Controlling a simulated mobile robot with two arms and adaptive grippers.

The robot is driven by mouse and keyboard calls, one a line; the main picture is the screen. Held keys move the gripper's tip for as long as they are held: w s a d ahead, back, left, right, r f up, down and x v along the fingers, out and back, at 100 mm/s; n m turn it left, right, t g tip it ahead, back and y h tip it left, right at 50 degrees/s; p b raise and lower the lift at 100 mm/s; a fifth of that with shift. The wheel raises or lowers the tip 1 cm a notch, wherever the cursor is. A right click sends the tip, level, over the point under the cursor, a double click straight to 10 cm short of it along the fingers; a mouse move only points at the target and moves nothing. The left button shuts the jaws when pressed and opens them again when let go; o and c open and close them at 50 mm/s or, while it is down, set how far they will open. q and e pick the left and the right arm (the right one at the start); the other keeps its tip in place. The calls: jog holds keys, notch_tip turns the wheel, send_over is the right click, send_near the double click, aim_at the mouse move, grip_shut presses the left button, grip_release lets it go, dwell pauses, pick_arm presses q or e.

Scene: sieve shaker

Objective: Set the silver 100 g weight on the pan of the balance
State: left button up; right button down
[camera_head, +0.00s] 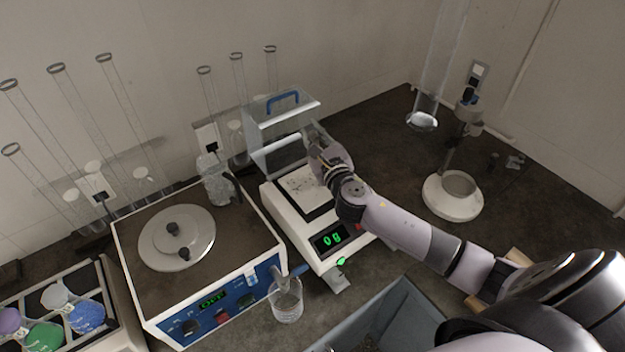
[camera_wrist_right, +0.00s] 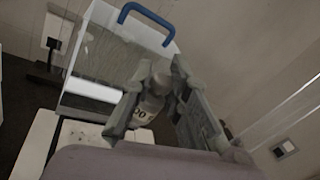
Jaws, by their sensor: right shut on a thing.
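The balance (camera_head: 290,228) stands in the middle of the head view, its green display reading 0 g. Its pan (camera_head: 299,184) looks bare where it shows, and my right arm hides part of it. The clear shield with a blue handle (camera_head: 283,97) rises at the back; the handle also shows in the wrist view (camera_wrist_right: 146,18). My right gripper (camera_head: 316,138) is over the back of the balance. In the wrist view the gripper (camera_wrist_right: 160,105) is shut on a silver knobbed weight (camera_wrist_right: 152,104). Its marking is partly covered and hard to read. My left gripper is not in view.
Tall glass cylinders line the wall. A grey bin (camera_head: 400,310) is in front. A white round-based stand (camera_head: 452,200) is at right; counter between is clear.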

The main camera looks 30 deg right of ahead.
notch_tip(320, 180, down, 11)
jog(key=b, duration=0.3)
jog(key=shift+r, duration=0.2)
jog(key=shift+f+b, duration=0.3)
jog(key=shift+f, duration=0.3)
jog(key=shift+f+b, duration=0.75)
jog(key=shift+f, duration=1.15)
jog(key=shift+f, duration=0.15)
jog(key=c, duration=1.5)
grip_release()
jog(key=shift+c, duration=0.2)
